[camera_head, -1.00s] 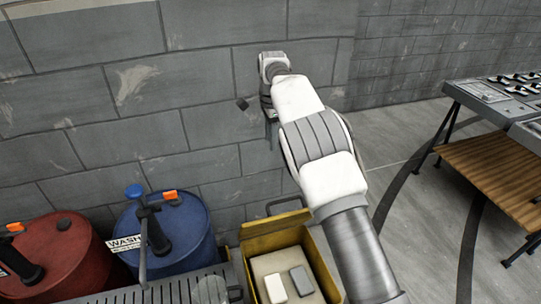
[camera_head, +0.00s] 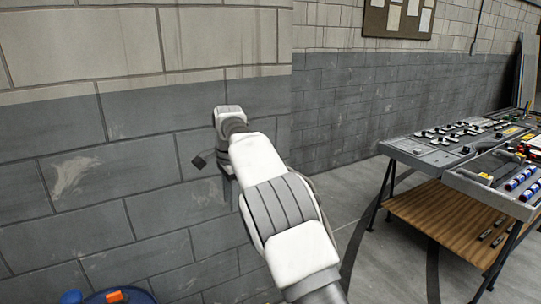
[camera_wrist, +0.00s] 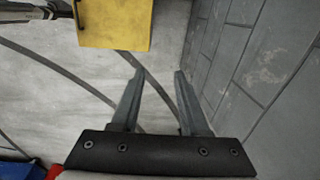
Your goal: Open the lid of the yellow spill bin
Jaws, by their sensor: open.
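In the wrist view, a yellow panel of the spill bin (camera_wrist: 115,25) shows at the top left, with a dark handle (camera_wrist: 75,14) at its left edge. The rest of the bin is cut off there, and the bin is out of the present head view. A second ago the head view showed it standing open from above, with a pale and a grey block inside. My gripper (camera_wrist: 159,74) is open and empty, its fingers apart over bare floor and clear of the yellow panel. In the head view my arm reaches toward the wall and largely hides the fingers.
The grey block wall (camera_head: 90,170) is close beside my gripper. A blue drum (camera_head: 110,297) with an orange part peeks in at the bottom left. A bench with control panels (camera_head: 440,150) and a wooden shelf stands at the right. Floor between is clear.

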